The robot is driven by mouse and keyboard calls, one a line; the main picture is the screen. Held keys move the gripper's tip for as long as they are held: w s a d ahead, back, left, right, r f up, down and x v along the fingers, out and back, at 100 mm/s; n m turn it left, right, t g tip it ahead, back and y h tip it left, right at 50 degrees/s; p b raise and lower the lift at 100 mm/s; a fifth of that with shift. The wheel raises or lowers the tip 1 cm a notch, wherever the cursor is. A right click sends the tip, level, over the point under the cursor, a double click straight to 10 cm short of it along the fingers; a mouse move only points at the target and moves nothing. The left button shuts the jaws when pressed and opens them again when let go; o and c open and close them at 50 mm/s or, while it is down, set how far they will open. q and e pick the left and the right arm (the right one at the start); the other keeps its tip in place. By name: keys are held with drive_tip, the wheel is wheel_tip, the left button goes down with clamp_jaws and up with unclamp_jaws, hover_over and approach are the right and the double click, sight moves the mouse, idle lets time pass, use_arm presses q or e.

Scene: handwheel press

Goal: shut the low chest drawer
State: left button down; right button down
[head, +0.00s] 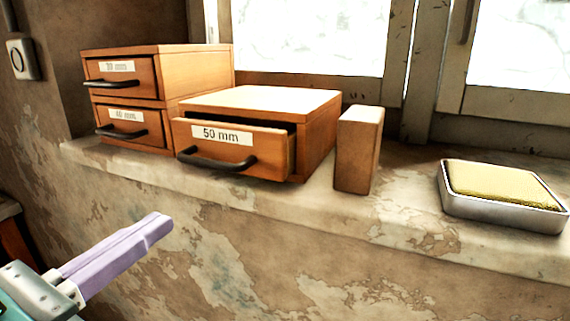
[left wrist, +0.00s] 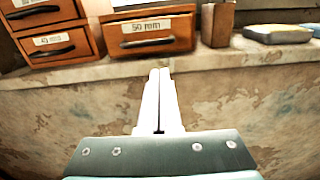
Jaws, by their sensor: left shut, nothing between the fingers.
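The low wooden chest (head: 262,101) stands on a stone window sill. Its drawer (head: 275,151), labelled 50 mm, is pulled partly out towards me, with a dark gap behind its front and a black handle (head: 217,162). The drawer front also shows in the left wrist view (left wrist: 176,44). My left gripper (head: 160,225) is shut and empty, below and in front of the sill, apart from the drawer. In the left wrist view its pale fingers (left wrist: 160,72) point up towards the drawer. My right gripper is not in view.
A two-drawer wooden chest (head: 200,68) stands left of the low chest, its drawers labelled too. A wooden block (head: 356,155) stands upright just right of it. A metal tray (head: 490,211) with a yellow pad lies farther right. The sill's front edge (head: 330,218) lies below the drawer.

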use_arm(q)
approach(249, 134)
drive_tip(key=w+f, duration=0.1)
drive_tip(key=w, duration=0.1)
drive_tip(key=w+f, duration=0.4)
drive_tip(key=w, duration=0.1)
drive_tip(key=shift+w, duration=0.1)
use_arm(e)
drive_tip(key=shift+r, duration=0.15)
use_arm(q)
drive_tip(key=shift+w+d, duration=0.1)
